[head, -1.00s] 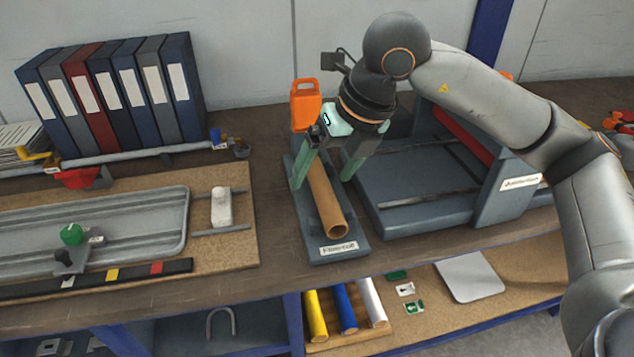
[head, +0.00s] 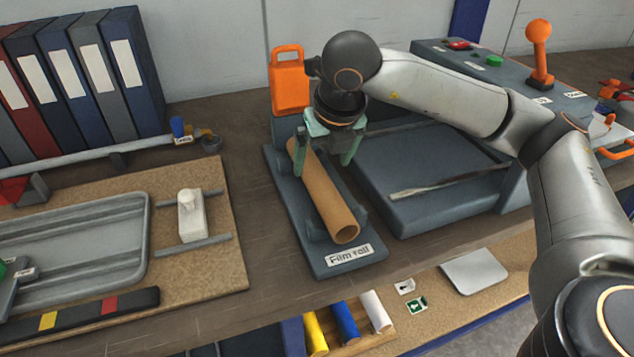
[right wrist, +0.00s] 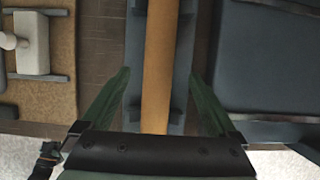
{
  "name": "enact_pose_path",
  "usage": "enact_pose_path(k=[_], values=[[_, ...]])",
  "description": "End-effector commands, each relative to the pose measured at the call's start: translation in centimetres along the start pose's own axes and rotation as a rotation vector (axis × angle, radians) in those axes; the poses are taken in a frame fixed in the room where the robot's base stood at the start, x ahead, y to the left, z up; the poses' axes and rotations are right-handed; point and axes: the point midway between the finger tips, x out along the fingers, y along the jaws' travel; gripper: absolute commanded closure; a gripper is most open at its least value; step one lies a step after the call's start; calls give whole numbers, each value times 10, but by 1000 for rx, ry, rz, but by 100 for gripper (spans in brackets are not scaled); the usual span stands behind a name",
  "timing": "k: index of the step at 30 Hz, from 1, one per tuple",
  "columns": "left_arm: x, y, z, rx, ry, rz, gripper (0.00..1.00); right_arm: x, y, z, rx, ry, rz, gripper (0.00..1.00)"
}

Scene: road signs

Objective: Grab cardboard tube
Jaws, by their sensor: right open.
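The brown cardboard tube (head: 328,200) lies in a dark grey cradle (head: 350,260) with a label at its front that reads "Film roll". Its hollow near end faces the front edge of the table. My right gripper (head: 324,165) is over the far part of the tube, its green fingers apart, one on each side. In the right wrist view, the tube (right wrist: 157,70) runs between the open fingers of the gripper (right wrist: 160,92), with a gap on both sides. I cannot tell how far above the cradle the fingertips are. My left gripper is not in view.
A grey machine bed (head: 440,180) stands close to the right of the cradle. A cork board with a metal tray (head: 80,235) is to the left. Binders (head: 90,80) line the back left. Bare table lies left of the cradle.

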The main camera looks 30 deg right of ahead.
Motion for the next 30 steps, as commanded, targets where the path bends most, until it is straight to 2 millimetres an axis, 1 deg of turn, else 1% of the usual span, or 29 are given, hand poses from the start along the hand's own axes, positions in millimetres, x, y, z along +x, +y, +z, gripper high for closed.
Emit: enact_pose_path(k=[1,5,12,15,18,23,26,30], values=[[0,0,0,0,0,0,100,5,0,0,0,0,-1,6],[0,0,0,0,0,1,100,12,0,-1,-1,0,0,6],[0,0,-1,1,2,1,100,47,1,-6,1,1,-1,6],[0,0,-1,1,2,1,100,57,1,-6,0,1,0,6],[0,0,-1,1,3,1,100,60,1,-6,-1,0,1,6],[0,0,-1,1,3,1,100,60,1,-6,-1,-1,1,6],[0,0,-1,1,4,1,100,60,1,-6,-1,-1,1,15],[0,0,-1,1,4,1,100,60,1,-6,-1,-1,1,31]])
